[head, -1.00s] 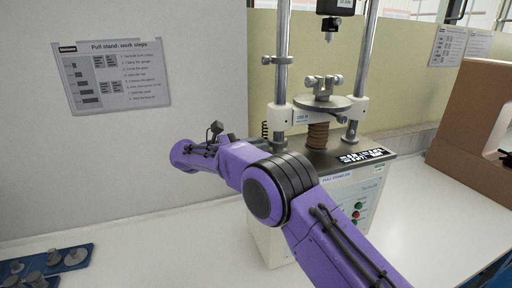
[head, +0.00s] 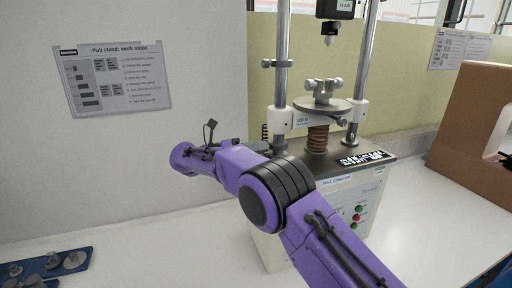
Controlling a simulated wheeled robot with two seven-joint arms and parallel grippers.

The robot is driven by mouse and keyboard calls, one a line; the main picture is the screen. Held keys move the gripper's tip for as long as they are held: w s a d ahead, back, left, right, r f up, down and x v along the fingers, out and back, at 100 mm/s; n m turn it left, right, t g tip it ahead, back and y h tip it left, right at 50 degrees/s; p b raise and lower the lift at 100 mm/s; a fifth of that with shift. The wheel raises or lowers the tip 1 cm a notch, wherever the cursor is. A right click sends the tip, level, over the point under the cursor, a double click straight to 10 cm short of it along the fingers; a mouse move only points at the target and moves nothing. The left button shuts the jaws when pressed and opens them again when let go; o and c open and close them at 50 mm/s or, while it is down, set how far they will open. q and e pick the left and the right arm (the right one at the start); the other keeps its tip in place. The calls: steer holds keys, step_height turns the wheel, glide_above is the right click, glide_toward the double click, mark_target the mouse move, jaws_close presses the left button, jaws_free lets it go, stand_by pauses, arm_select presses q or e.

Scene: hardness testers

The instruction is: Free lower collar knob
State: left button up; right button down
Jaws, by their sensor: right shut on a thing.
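The pull stand (head: 345,165) stands on the bench with two upright steel columns. An upper collar (head: 277,63) with a small knob on its left sits high on the left column. My right arm comes in from the lower right and bends back at its purple elbow. My right gripper (head: 262,146) lies low, beside the foot of the left column. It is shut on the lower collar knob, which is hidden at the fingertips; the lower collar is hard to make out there. My left gripper is not in view.
A white crosshead (head: 365,109) with a round plate (head: 322,104) spans the columns just above the gripper. A blue tray (head: 72,275) of metal parts lies at the lower left. A brown box (head: 470,125) stands right. The bench between tray and stand is clear.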

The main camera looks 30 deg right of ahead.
steer(key=n+p, duration=0.1)
steer(key=n, duration=0.2)
steer(key=n+p, duration=0.2)
steer(key=n, duration=0.1)
steer(key=shift+r+n, duration=0.2)
steer(key=shift+n, duration=0.1)
steer(key=n+p, duration=0.3)
steer(key=n, duration=0.3)
steer(key=n+p, duration=0.3)
steer(key=n, duration=0.2)
steer(key=shift+n, duration=0.4)
steer(key=n+p, duration=0.1)
steer(key=n, duration=0.4)
steer(key=shift+f, duration=0.15)
steer(key=shift+n, duration=0.3)
steer(key=c, duration=1)
jaws_free()
steer(key=shift+d, duration=0.1)
